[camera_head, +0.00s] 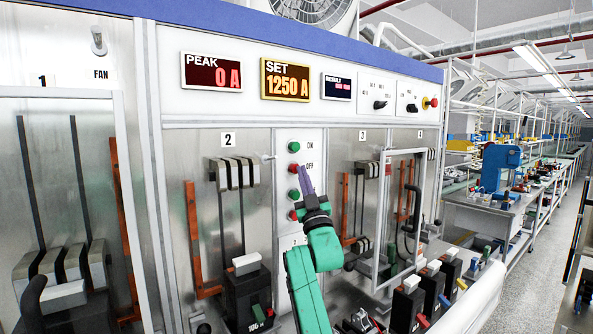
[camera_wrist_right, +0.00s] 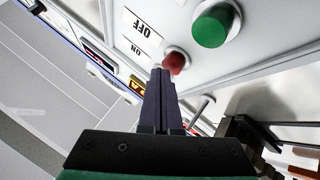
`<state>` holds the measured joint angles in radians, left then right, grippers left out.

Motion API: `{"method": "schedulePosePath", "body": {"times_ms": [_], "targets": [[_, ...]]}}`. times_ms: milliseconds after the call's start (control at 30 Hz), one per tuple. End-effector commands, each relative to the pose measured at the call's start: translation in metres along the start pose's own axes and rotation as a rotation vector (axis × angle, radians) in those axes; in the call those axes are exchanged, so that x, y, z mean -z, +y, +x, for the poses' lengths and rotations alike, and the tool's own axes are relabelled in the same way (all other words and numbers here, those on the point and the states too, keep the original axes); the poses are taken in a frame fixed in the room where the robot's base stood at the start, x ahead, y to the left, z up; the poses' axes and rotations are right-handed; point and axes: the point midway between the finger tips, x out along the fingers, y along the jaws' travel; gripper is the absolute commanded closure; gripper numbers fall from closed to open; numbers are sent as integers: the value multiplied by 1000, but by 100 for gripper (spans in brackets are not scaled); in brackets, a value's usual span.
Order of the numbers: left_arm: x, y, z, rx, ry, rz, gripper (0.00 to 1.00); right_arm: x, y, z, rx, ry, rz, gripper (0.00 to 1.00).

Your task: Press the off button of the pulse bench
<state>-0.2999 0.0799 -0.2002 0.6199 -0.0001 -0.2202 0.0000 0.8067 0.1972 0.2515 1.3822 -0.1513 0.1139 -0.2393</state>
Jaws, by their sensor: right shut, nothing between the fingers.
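The pulse bench panel has a column of round buttons in the head view: a green one (camera_head: 294,147) beside the ON label, a red one (camera_head: 293,168) beside the OFF label, then another green (camera_head: 293,195) and a lower red one (camera_head: 293,215). My right gripper (camera_head: 304,167) is shut and empty, its dark fingers pointing up along the column, with the tips by the upper red button. In the right wrist view the fingertips (camera_wrist_right: 162,72) overlap the edge of the red button (camera_wrist_right: 174,62); I cannot tell whether they touch. A green button (camera_wrist_right: 212,25) is nearer the camera.
Above are the PEAK display (camera_head: 212,73) reading 0 A and the SET display (camera_head: 286,80) reading 1250 A. A clear-windowed frame door (camera_head: 384,225) stands open right of my arm. Black breakers (camera_head: 407,305) stand at lower right. An aisle (camera_head: 540,255) lies at far right.

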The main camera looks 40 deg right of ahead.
Motion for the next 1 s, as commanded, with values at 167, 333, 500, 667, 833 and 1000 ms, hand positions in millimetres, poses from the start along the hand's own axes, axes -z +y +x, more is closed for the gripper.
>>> {"method": "schedulePosePath", "body": {"times_ms": [167,333,500,667,833,1000], "targets": [[0,0,0,0,0,0,50,-1,-1,2,0,1,1,100],[0,0,0,0,0,0,50,-2,-2,3,0,1,1,100],[0,0,0,0,0,0,50,-3,-3,5,0,1,0,100],[0,0,0,0,0,0,50,-4,-4,6,0,1,0,100],[0,0,0,0,0,0,50,-4,-4,6,0,1,0,100],[0,0,0,0,0,0,50,-4,-4,5,0,1,0,100]]}}
